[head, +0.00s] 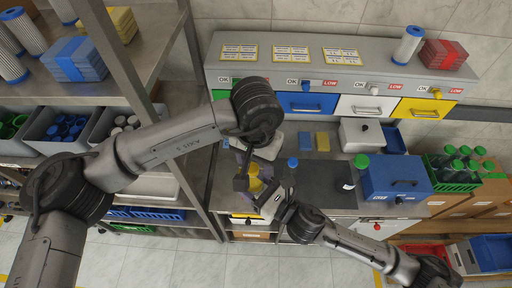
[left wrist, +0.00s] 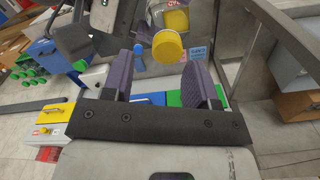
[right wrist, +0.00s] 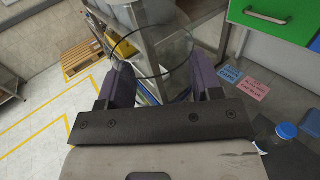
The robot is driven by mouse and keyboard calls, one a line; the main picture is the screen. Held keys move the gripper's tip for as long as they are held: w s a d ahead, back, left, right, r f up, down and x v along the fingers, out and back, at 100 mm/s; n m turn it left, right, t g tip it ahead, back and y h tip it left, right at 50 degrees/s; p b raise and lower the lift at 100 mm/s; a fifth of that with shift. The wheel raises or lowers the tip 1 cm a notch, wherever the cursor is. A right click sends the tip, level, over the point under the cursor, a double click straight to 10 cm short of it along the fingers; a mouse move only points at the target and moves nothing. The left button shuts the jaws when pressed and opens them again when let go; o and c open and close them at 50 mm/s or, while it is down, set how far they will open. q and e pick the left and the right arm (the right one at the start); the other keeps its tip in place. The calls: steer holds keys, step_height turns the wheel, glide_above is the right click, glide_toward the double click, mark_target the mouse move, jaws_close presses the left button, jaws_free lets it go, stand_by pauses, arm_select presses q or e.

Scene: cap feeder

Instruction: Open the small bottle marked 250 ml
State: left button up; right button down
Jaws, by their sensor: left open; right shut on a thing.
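A clear bottle with a yellow cap (head: 253,169) is held up over the front of the bench in the head view. A yellow patch (head: 256,186) shows below the cap; no 250 ml mark is readable. My right gripper (right wrist: 163,78) is shut on the bottle's clear body (right wrist: 160,48). My left gripper (head: 246,172) is open at the cap. In the left wrist view the yellow cap (left wrist: 168,46) appears between the open left fingertips (left wrist: 163,66), with gaps on both sides. Whether the fingers surround it is unclear.
A blue-capped bottle (head: 293,162) stands on the bench near my right gripper. A green-capped bottle (head: 361,161) and a blue box (head: 393,180) are further right. The drawer unit (head: 385,88) stands behind. A metal shelf rack (head: 150,50) is close to my left arm.

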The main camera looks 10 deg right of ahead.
arm_select(q)
steer(key=shift+f, duration=0.85)
steer(key=shift+c, duration=0.2)
steer(key=shift+s+d, duration=0.15)
steer(key=shift+s, duration=0.05)
steer(key=c, duration=0.9)
jaws_close()
